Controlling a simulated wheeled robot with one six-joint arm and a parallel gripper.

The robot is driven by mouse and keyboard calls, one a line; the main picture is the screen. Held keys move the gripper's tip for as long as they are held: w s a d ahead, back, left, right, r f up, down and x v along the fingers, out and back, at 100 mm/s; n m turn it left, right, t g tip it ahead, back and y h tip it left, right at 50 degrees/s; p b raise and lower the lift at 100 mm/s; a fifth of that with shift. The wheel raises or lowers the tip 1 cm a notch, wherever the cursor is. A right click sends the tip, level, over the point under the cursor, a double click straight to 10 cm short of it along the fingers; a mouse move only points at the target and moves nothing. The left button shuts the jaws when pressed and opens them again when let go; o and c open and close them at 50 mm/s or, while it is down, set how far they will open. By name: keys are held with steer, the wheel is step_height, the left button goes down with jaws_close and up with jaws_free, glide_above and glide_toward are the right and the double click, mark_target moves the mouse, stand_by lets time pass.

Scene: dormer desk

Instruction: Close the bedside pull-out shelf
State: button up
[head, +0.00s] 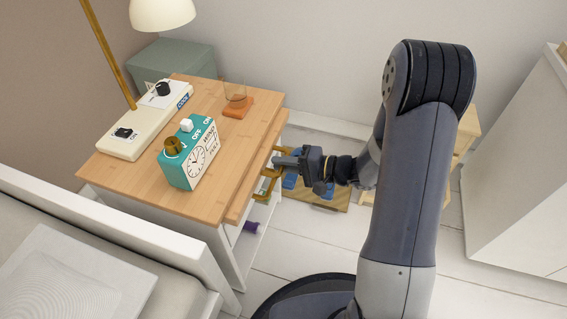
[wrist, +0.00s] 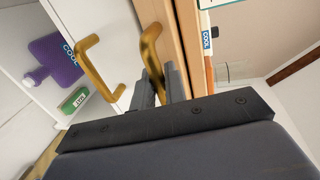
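The bedside pull-out shelf (head: 247,190) is a thin wooden board just under the top of the bedside table (head: 128,180). Its front edge sticks out a little past the tabletop on the right. It also shows as a wooden strip in the wrist view (wrist: 188,35). Its brass handle (wrist: 151,48) runs down between my two fingers. My gripper (head: 277,161) reaches in from the right at the shelf's front. In the wrist view my gripper (wrist: 161,84) appears closed on this handle. The fingertips' contact is partly hidden.
A second brass handle (wrist: 93,72) is on the white front below. A white bed frame (head: 110,235) is at lower left.

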mark_target(267, 160)
jaws_close()
steer(key=x, duration=0.1)
steer(key=b+x, duration=0.2)
steer(key=shift+w+a+r, duration=0.15)
steer(key=shift+a+r, duration=0.05)
steer(key=shift+a, duration=0.2)
steer(key=shift+r, duration=0.15)
steer(key=o, duration=0.5)
jaws_free()
steer(key=shift+w+a, duration=0.1)
steer(key=shift+a, duration=0.1)
steer(key=shift+o, duration=0.2)
